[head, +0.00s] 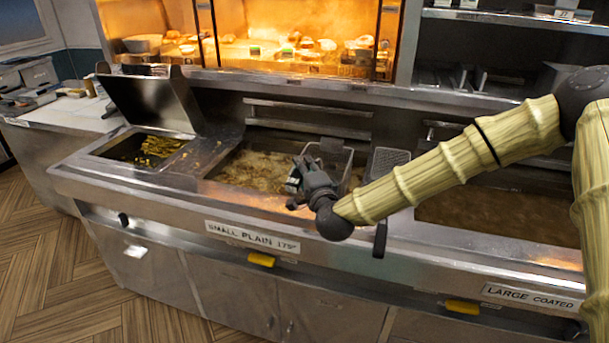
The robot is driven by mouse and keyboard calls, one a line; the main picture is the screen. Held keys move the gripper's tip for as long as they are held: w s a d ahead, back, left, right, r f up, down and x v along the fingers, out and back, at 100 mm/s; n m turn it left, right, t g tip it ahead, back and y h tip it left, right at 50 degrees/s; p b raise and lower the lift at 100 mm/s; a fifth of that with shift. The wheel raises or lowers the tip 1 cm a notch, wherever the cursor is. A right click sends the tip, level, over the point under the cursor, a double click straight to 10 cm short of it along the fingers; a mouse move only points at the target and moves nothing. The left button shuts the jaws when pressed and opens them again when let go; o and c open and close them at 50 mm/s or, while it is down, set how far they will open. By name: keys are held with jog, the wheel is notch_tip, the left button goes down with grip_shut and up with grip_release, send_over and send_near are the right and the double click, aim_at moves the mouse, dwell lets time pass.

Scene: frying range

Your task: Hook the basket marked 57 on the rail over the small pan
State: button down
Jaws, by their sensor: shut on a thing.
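My gripper (299,178) is over the front right part of the small pan (240,172). It is shut, with a wire basket (335,158) just behind it; the basket's handle is hidden by the gripper. The basket hangs over the right part of the pan, apart from the back wall as far as I can tell. No number is readable on it. A rail (308,106) runs along the back wall above the small pan, with another bar lower down.
A second basket (388,160) sits right of the small pan; a dark handle (380,240) hangs at the front edge below it. The large pan (490,212) lies right, beneath my arm. A raised steel lid (150,100) stands left. A lit food display (255,45) is behind.

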jog(key=shift+r, duration=0.15)
jog(key=shift+r+p, duration=1.9)
jog(key=shift+r, duration=2.85)
